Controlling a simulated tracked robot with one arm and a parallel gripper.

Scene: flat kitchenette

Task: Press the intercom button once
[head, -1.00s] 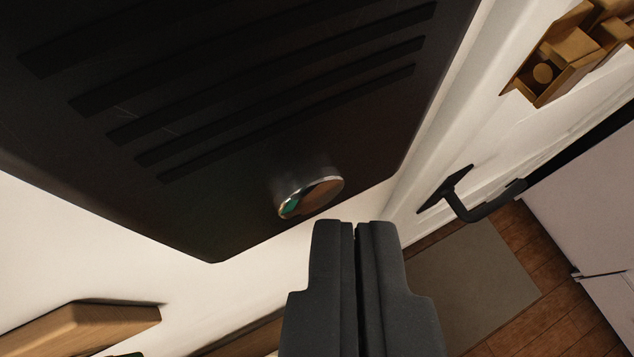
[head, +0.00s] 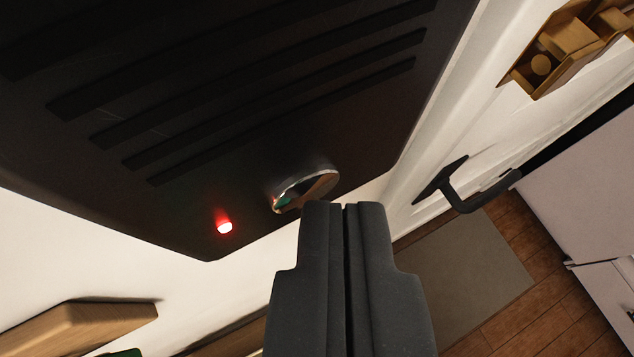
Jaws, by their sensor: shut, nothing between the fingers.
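The intercom (head: 130,200) is a dark panel with slanted slots, filling the upper left of the head view. Its round, shiny metal button (head: 291,191) sits near the lower edge. A small red light (head: 225,227) glows on the panel, left of the button. My gripper (head: 343,207) is shut and empty, its fingertips overlapping the lower right part of the button in the picture. The tips hide that part, and I cannot tell for sure whether they touch it.
A black door handle (head: 465,190) sticks out at the right. A wooden box-like object (head: 550,60) is at the upper right. A wooden shelf or board (head: 85,325) is at the lower left. A grey mat (head: 455,285) lies on the wooden floor (head: 515,320).

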